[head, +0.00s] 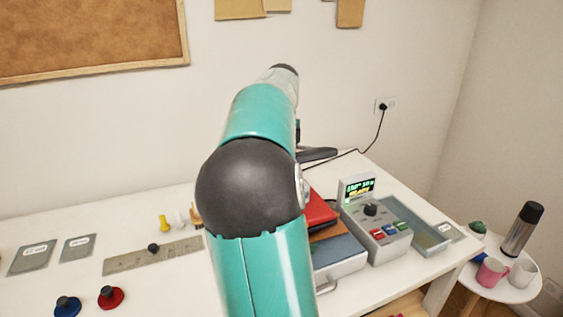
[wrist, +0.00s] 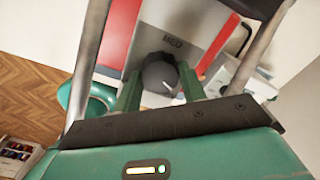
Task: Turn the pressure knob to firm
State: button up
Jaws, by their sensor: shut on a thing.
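In the wrist view, my gripper (wrist: 160,87) has its two green fingers closed on either side of a dark round knob (wrist: 157,69). The knob sits against a grey panel (wrist: 184,22) with the label MED just beyond it. I see no other setting label clearly, and the knob's pointer direction cannot be told. In the head view my arm covers the gripper and this knob. Part of the press shows there beside my arm, with a red part (head: 319,209) and a grey base (head: 341,256).
A control box (head: 392,246) with a lit display (head: 358,187) and its own black dial (head: 371,210) stands right of the press. A grey tray (head: 428,238) is beside it. A round side table (head: 507,286) holds mugs and a flask (head: 522,229). Weights lie at left.

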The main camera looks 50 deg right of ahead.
jog(key=shift+m, duration=0.6)
jog(key=o, duration=1)
notch_tip(320, 180, up, 14)
jog(key=shift+f, duration=0.1)
dwell(0.4)
